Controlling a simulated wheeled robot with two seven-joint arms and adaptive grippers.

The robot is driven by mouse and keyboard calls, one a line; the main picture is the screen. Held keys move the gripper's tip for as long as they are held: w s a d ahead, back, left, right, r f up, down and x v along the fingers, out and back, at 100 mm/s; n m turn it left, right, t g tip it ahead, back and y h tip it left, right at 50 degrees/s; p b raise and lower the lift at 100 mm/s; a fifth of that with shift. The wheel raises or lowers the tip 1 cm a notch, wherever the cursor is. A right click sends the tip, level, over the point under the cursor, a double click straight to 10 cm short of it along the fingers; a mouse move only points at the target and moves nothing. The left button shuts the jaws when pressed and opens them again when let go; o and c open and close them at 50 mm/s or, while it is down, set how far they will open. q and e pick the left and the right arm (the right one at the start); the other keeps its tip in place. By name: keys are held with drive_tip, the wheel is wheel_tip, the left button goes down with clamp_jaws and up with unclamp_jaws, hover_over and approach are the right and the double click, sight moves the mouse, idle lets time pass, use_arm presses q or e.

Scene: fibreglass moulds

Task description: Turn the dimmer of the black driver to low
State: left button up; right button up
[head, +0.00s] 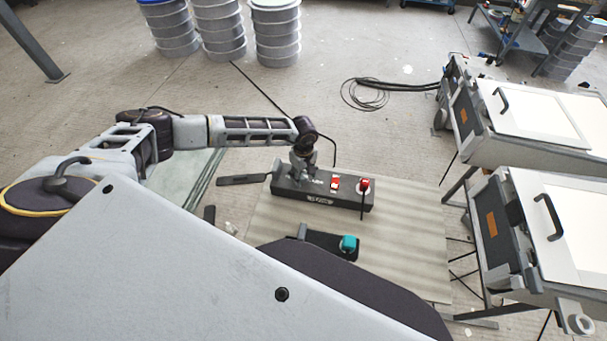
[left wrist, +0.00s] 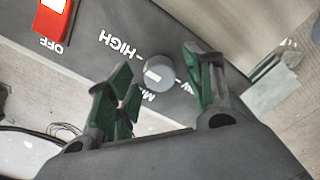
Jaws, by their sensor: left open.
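The black driver (head: 318,199) is a long dark box lying on a pale board, with a red switch (head: 335,183) on top. My left gripper (head: 302,174) points down over its left end and hides the dimmer in the head view. In the left wrist view the dimmer (left wrist: 158,73) is a round grey knob with a white mark, between HIGH and a partly hidden label ending in W. Which label the mark points at is hard to tell. My left gripper (left wrist: 160,88) is open, its green-padded fingers on either side of the knob; contact is not clear. My right gripper is out of view.
A red knob (head: 364,185) is at the driver's right end. A black unit with a teal knob (head: 348,243) lies nearer on the board (head: 410,245). Grey cabinets (head: 520,235) stand at the right. Drums (head: 277,35) stand at the back, with cables on the floor.

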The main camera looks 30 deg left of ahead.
use_arm(q)
drive_tip(key=shift+f, duration=0.1)
drive_tip(key=shift+c, duration=0.3)
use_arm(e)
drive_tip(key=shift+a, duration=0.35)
use_arm(q)
drive_tip(key=c, duration=1)
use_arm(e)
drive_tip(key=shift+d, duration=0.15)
